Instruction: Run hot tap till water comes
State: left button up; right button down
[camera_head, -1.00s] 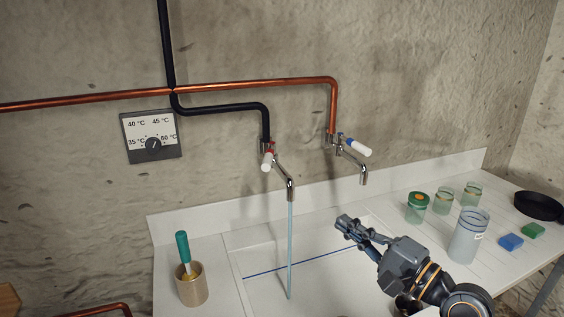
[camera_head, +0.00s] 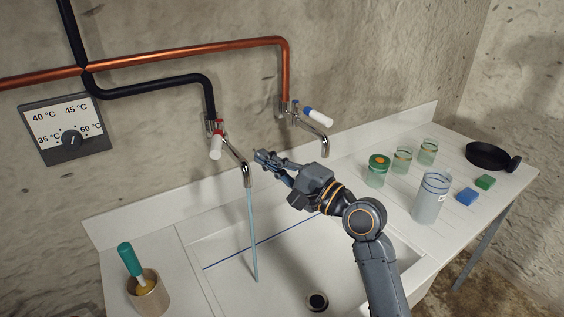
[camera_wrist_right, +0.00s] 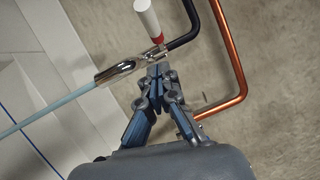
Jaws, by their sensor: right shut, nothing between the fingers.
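The red-marked tap (camera_head: 230,153) with a white handle (camera_head: 216,147) sits on the black pipe. A stream of water (camera_head: 253,235) runs from its spout into the sink (camera_head: 290,262). The blue-marked tap (camera_head: 309,128) on the copper pipe shows no water. My right gripper (camera_head: 259,155) is shut and empty, just right of the red-marked tap's spout in the head view. In the right wrist view its fingertips (camera_wrist_right: 160,72) are close to the red-marked tap's body (camera_wrist_right: 150,52); whether they touch is unclear. My left gripper is not in view.
A temperature dial (camera_head: 68,130) hangs on the wall at left. A cup (camera_head: 148,294) with a green-handled tool stands left of the sink. Several jars (camera_head: 403,160), a tall container (camera_head: 431,198), blue and green blocks and a black pan (camera_head: 488,156) stand on the right drainboard.

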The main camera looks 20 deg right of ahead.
aim_at(240, 167)
jog(key=w+a+p, duration=0.1)
jog(key=w+a, duration=0.1)
jog(key=w+a+r+p, duration=0.1)
jog(key=a, duration=0.1)
jog(key=shift+w+a, duration=0.15)
jog(key=shift+w, duration=0.25)
jog(key=shift+a, duration=0.35)
jog(key=shift+w+a, duration=0.1)
jog(key=shift+a, duration=0.15)
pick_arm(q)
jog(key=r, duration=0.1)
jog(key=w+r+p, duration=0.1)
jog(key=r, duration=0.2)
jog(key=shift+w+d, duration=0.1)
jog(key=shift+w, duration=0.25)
pick_arm(e)
jog(key=shift+w+a+r, duration=0.1)
jog(key=shift+a, duration=0.75)
